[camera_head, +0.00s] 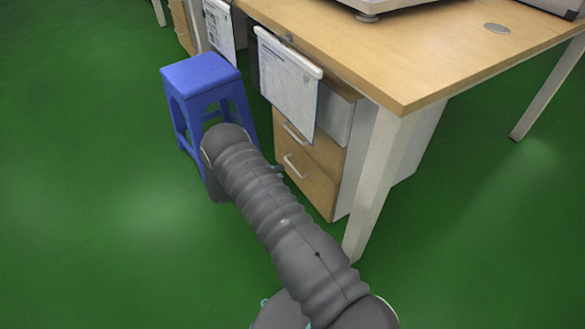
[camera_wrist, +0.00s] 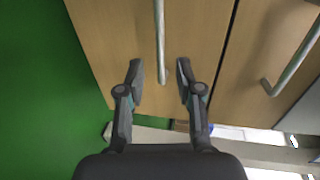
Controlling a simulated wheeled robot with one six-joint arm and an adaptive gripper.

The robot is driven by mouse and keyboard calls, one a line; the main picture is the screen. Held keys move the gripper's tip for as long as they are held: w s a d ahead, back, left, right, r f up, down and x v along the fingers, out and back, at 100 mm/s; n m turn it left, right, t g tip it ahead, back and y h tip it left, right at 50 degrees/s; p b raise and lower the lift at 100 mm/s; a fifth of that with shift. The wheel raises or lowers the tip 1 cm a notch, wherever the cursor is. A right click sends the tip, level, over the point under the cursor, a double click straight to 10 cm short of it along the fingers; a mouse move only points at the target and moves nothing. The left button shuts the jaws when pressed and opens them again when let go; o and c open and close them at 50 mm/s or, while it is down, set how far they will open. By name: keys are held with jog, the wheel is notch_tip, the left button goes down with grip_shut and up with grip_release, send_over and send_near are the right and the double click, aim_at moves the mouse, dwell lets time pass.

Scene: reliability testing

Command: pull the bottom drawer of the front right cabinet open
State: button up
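The front right cabinet (camera_head: 345,165) stands under the wooden desk, with light wood drawer fronts. Its bottom drawer (camera_head: 312,184) looks shut, and its pale bar handle (camera_head: 293,166) shows just beyond my arm. In the wrist view, the bottom drawer front (camera_wrist: 110,40) fills the upper middle, beside the green floor. Its metal handle (camera_wrist: 160,35) runs down to between my fingertips. My gripper (camera_wrist: 159,68) is open, one finger on either side of the handle's near end. I see no clear contact. In the head view my arm hides most of the gripper.
The drawer above (camera_wrist: 265,50) has its own handle (camera_wrist: 293,60) to the right. A blue stool (camera_head: 200,75) stands left of the cabinet, close to my arm. A white desk leg (camera_head: 372,185) is at the right. Green floor (camera_head: 90,200) is clear at the left.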

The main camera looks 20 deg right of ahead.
aim_at(292, 167)
jog(key=x, duration=0.7)
grip_shut()
